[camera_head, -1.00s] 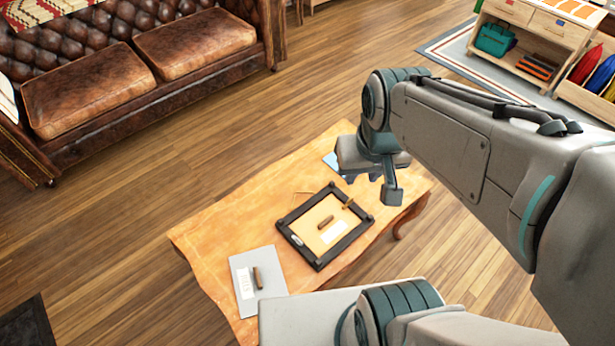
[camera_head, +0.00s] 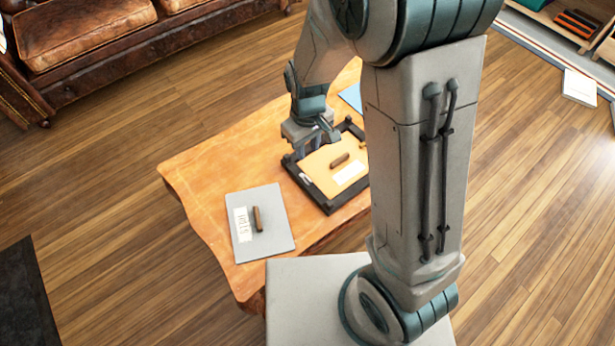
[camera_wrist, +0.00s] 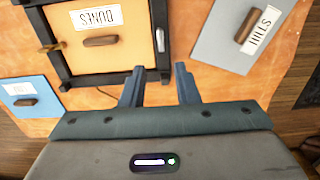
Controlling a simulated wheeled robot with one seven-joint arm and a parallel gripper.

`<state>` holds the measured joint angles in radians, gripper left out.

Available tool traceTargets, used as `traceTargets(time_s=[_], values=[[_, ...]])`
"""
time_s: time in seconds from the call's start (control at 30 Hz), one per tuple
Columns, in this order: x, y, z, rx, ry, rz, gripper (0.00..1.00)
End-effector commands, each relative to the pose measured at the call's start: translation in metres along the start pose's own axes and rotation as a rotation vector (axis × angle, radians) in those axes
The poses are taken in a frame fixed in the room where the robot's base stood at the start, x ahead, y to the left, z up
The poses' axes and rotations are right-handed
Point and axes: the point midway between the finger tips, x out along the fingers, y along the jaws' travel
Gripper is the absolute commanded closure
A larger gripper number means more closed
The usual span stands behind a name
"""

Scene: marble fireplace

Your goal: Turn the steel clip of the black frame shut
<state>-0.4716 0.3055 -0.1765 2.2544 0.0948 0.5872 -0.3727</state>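The black frame (camera_head: 326,207) lies flat on the wooden table around an orange panel with a brown handle and a white label; it also shows in the wrist view (camera_wrist: 110,78). The steel clip (camera_wrist: 160,40) is on the frame's right bar in the wrist view, lying along the bar rather than across the panel. A brass clip (camera_wrist: 50,47) on the opposite bar reaches across to the panel's edge. My gripper (camera_wrist: 160,88) is open and empty, its two fingers apart near the frame's corner by the steel clip. In the head view my gripper (camera_head: 312,146) is over the frame's far-left side.
A grey panel (camera_head: 278,207) with a handle and label lies on the table (camera_head: 215,165) near the frame. A blue panel (camera_wrist: 30,88) lies on the frame's other side. A leather sofa (camera_head: 85,40) stands behind. My arm hides the frame's right part in the head view.

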Motion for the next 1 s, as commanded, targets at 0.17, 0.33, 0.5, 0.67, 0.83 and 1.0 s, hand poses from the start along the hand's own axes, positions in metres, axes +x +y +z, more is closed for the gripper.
traceTargets(time_s=[0.17, 0.33, 0.5, 0.67, 0.83, 1.0], values=[[0.032, -0.001, 0.001, 0.0, -0.006, -0.001, 0.72], [0.071, -0.001, 0.002, 0.001, -0.006, -0.001, 0.72], [0.103, -0.001, 0.002, 0.0, -0.005, -0.001, 0.72], [0.122, -0.001, 0.001, 0.0, -0.003, -0.001, 0.72], [0.13, 0.0, 0.001, 0.002, -0.001, -0.001, 0.72], [0.131, 0.0, 0.001, 0.001, -0.001, -0.001, 0.72]])
